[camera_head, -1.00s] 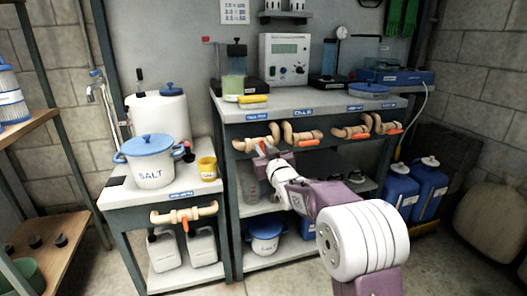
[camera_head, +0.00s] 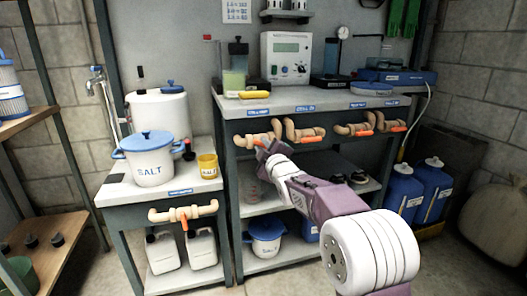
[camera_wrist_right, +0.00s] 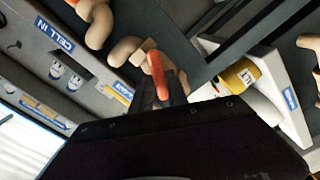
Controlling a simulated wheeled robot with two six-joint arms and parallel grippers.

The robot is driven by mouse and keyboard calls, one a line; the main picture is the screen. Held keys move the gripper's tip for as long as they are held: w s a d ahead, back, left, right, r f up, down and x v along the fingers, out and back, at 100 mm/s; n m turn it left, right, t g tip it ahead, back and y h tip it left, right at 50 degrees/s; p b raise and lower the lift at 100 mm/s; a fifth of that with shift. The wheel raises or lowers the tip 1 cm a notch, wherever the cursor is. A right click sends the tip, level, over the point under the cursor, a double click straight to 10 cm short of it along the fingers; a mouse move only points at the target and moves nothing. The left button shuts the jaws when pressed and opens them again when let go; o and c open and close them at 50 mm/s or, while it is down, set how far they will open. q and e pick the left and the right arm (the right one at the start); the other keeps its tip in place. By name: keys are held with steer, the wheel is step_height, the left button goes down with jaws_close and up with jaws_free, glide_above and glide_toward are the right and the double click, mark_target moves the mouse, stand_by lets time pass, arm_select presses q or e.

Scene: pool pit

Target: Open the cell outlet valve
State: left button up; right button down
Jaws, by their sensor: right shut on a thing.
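Several tan pipe valves with orange levers hang under the front edge of the bench. The leftmost valve (camera_head: 250,139) sits under a blue label (camera_head: 258,113) too small to read for certain. My right gripper (camera_head: 264,149) is at this valve, shut on its orange lever. In the right wrist view the orange lever (camera_wrist_right: 159,72) rises from between the dark fingers, beside the tan pipe (camera_wrist_right: 128,50). The neighbouring valve (camera_head: 304,132) is under the "CELL IN" label (camera_head: 306,107), its lever lying along the pipe. My left gripper is not in view.
A lower stand (camera_head: 115,190) at left holds a salt pot (camera_head: 152,165) and a yellow cup (camera_head: 207,168), with another valve (camera_head: 183,213) below. Blue canisters (camera_head: 403,190) stand on the right.

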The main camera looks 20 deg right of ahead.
steer(key=shift+f+n+b, duration=0.2)
steer(key=shift+n+b, duration=0.75)
steer(key=shift+n, duration=0.6)
steer(key=shift+f+n+b, duration=0.15)
steer(key=shift+n+b, duration=0.8)
steer(key=shift+n, duration=0.6)
steer(key=c, duration=1.4)
jaws_free()
steer(key=shift+r, duration=0.1)
steer(key=shift+s, duration=0.1)
